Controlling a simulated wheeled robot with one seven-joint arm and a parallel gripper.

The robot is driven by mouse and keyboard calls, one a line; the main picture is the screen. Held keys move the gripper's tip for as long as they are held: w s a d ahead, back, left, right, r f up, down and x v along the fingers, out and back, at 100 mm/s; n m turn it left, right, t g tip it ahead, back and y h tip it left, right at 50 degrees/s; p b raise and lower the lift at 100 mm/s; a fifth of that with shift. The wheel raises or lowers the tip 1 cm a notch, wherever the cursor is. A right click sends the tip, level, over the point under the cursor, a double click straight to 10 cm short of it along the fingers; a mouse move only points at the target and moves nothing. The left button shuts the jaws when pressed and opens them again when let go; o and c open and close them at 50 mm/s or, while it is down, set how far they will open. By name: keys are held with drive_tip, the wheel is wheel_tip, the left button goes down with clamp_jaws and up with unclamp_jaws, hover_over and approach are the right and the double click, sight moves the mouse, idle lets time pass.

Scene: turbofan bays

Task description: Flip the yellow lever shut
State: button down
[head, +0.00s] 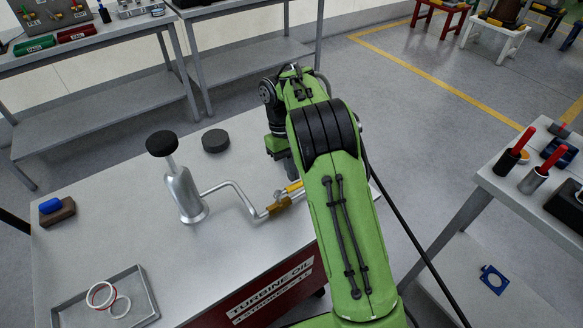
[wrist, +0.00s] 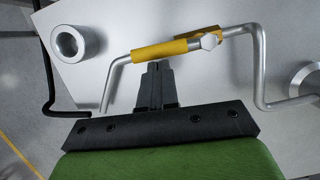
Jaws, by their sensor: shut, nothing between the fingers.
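The yellow lever (wrist: 160,50) has a thick sleeve and lies roughly along the thin metal pipe in the wrist view. It joins a valve (wrist: 208,41) with a hex bolt, and the pipe bends down at both ends. In the head view the lever (head: 294,186) shows partly beside my arm, above the valve (head: 279,204). My gripper (wrist: 155,66) is shut and empty, its tips right beside the lever's sleeve. I cannot tell whether they touch it. My arm hides the gripper in the head view.
The pipe runs from a silver canister (head: 182,195) with a black knob on the table. A black disc (head: 215,140), a blue-topped block (head: 56,209) and a tray (head: 146,283) with rings lie there. An open grey cylinder (wrist: 69,43) stands left of the lever. A side table (head: 500,190) is at right.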

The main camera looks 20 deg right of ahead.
drive_tip(key=shift+s+d+m+p, duration=0.25)
drive_tip(key=shift+m+p, duration=0.15)
drive_tip(key=shift+m, duration=0.1)
drive_tip(key=m+p, duration=0.1)
drive_tip(key=s+m+y+p, duration=0.1)
drive_tip(key=m+p, duration=0.1)
drive_tip(key=shift+s+d+r, duration=0.2)
drive_tip(key=shift+s+d, duration=0.1)
drive_tip(key=shift+d, duration=0.05)
drive_tip(key=s+m+y+p, duration=0.1)
drive_tip(key=s+m, duration=0.1)
drive_tip(key=m, duration=0.2)
drive_tip(key=s+a+m+t+y+p, duration=0.1)
drive_tip(key=s+m+p, duration=0.1)
drive_tip(key=m, duration=0.2)
drive_tip(key=s+m+t+y+p, duration=0.1)
drive_tip(key=s+m+p, duration=0.1)
drive_tip(key=m, duration=0.2)
drive_tip(key=shift+s+a+f, duration=0.2)
drive_tip(key=shift+s+a, duration=0.15)
drive_tip(key=shift+s, duration=0.05)
